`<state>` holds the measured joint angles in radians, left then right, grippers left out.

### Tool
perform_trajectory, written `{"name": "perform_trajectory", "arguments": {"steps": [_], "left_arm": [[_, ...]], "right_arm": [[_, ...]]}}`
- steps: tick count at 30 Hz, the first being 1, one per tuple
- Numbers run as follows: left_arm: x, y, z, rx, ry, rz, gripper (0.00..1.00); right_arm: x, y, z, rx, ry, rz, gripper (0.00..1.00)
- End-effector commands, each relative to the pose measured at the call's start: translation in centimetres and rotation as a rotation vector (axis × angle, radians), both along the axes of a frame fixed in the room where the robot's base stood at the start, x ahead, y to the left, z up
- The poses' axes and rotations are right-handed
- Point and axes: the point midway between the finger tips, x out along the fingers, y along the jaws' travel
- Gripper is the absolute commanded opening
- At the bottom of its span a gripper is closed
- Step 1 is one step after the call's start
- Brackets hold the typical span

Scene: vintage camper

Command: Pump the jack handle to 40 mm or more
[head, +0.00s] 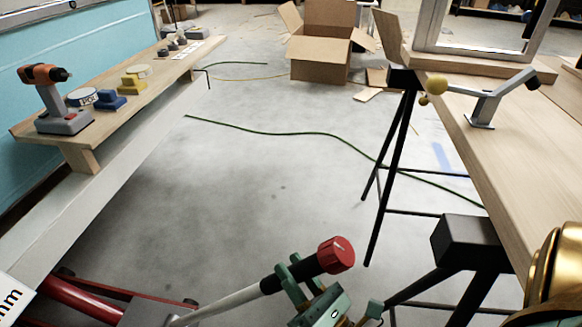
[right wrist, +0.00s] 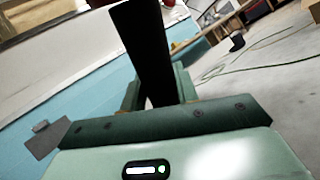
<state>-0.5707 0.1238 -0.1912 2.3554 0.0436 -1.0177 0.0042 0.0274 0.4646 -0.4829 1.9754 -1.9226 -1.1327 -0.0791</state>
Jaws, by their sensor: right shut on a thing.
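The jack handle is a pale rod (head: 228,302) with a black grip and a red end knob (head: 336,254). It slants up to the right from the red jack (head: 85,299) at the lower left of the head view, where the jack is partly cut off. My right gripper (head: 292,273), green, is shut around the black grip just below the red knob. In the right wrist view the black grip (right wrist: 140,45) stands between the fingers. A white sign (head: 12,303) with "mm" is cut off at the left edge. My left gripper is not in view.
A wooden shelf (head: 128,105) on the turquoise camper side holds a drill (head: 50,100) and small items. A wooden bench (head: 500,150) on black trestles (head: 392,165) stands at the right. A cardboard box (head: 320,55) stands farther back. The grey floor between is mostly clear, with a green cable.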

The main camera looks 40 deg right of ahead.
Motion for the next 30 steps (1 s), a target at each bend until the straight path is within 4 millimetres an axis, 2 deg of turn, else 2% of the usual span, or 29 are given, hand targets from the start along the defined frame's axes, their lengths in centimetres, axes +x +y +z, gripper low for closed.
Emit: {"name": "perform_trajectory", "arguments": {"steps": [1, 2, 3, 5, 6, 18, 22, 26, 30], "left_arm": [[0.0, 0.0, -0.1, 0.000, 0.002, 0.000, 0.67], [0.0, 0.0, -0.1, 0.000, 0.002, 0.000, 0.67], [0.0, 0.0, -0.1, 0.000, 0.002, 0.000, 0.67], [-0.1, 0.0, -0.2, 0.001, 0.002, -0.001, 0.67], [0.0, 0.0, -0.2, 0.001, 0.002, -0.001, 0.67], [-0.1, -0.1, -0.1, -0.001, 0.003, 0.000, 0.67], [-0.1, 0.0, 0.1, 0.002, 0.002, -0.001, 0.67], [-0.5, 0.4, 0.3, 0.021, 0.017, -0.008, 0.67], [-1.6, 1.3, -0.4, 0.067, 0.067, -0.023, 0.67]], "right_arm": [[-0.4, -0.1, -1.2, 0.002, 0.031, 0.001, 0.00], [-0.4, -0.1, -1.2, 0.002, 0.031, 0.001, 0.00], [-0.4, -0.1, -1.2, 0.002, 0.031, 0.001, 0.33], [-0.4, -0.1, -1.2, 0.001, 0.031, 0.000, 0.49], [-0.4, -0.1, -1.1, 0.001, 0.029, 0.000, 0.52], [-0.3, 0.0, -0.7, 0.000, 0.018, -0.001, 0.52], [-0.8, 0.0, -0.9, -0.001, 0.019, 0.000, 0.52], [-2.8, 0.2, -1.6, -0.002, 0.020, -0.001, 0.52], [-6.3, 0.4, -3.0, -0.003, 0.022, -0.003, 0.52]]}}
